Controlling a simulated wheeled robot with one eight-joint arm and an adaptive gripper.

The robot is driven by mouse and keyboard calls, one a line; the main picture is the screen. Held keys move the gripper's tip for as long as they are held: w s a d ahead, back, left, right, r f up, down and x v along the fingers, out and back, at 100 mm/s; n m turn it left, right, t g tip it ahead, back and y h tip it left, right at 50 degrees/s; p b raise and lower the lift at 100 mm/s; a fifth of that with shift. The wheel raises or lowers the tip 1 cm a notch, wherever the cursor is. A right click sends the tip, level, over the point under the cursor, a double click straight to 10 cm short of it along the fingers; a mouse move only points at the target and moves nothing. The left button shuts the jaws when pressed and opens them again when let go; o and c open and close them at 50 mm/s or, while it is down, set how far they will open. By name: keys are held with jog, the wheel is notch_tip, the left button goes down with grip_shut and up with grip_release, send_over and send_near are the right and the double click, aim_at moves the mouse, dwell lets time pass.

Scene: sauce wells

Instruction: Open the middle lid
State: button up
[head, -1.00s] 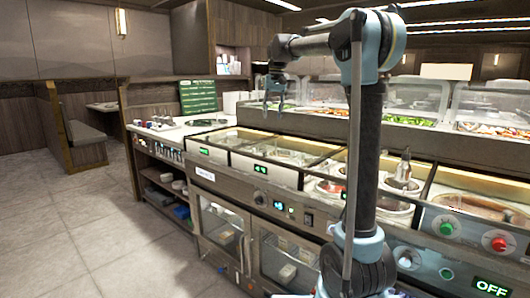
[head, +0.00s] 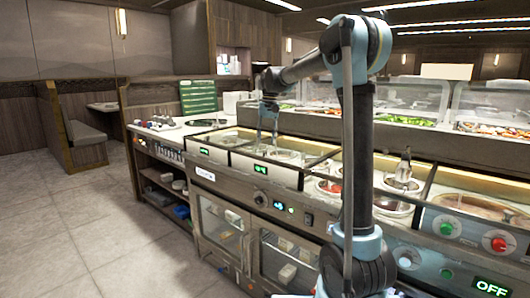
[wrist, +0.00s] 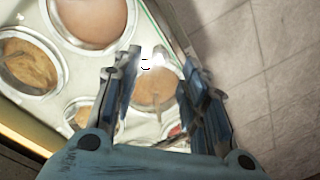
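My gripper (head: 268,138) points down over the sauce wells (head: 283,155) in the steel counter, left of the counter's middle. In the wrist view my gripper (wrist: 160,85) has its two fingers apart with a gap between them. A round brown-topped well (wrist: 155,95) shows in that gap, with a bright shiny metal part (wrist: 152,62) at its upper edge. I cannot tell whether that part is a lid's handle. No finger clearly touches it. The middle lid cannot be told apart with certainty, and my fingers hide part of the well.
Other round wells (wrist: 28,62) lie to the left in the wrist view. A utensil stands in a well (head: 403,165) at the right. Glass-covered food trays (head: 405,120) line the back. A control panel (head: 450,240) runs along the front. Floor (head: 100,230) at left is clear.

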jog(key=shift+a+f, duration=0.15)
jog(key=shift+f, duration=1.3)
jog(key=shift+a+f, duration=0.1)
jog(key=shift+f, duration=1.35)
grip_shut()
